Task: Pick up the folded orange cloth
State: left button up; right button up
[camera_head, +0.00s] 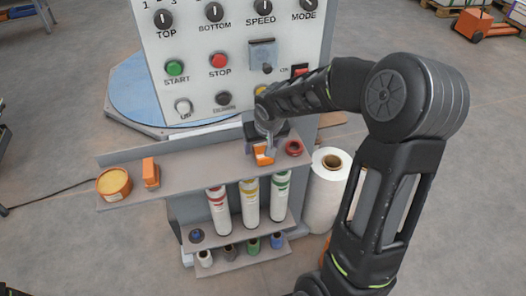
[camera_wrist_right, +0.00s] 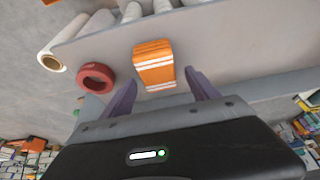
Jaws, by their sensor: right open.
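The folded orange cloth (camera_head: 263,155) lies on the grey shelf (camera_head: 210,160) of the machine. In the right wrist view the cloth (camera_wrist_right: 154,62) shows as an orange rectangle with pale stripes. My right gripper (camera_head: 264,145) is over the cloth in the head view and partly covers it. In the wrist view the right gripper (camera_wrist_right: 160,80) is open, and the near end of the cloth shows between its two fingertips. I cannot tell how high the fingertips are above the shelf. My left gripper is not in view.
A red ring (camera_head: 293,148) lies on the shelf just right of the cloth. An orange block (camera_head: 150,172) and an orange tub (camera_head: 114,184) stand at the shelf's left end. The control panel (camera_head: 205,60) rises behind the shelf. A white roll (camera_head: 328,190) stands at the right.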

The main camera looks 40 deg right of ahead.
jog(key=shift+w+f, duration=0.2)
jog(key=shift+f, duration=0.3)
jog(key=shift+c, duration=0.4)
jog(key=c, duration=1.4)
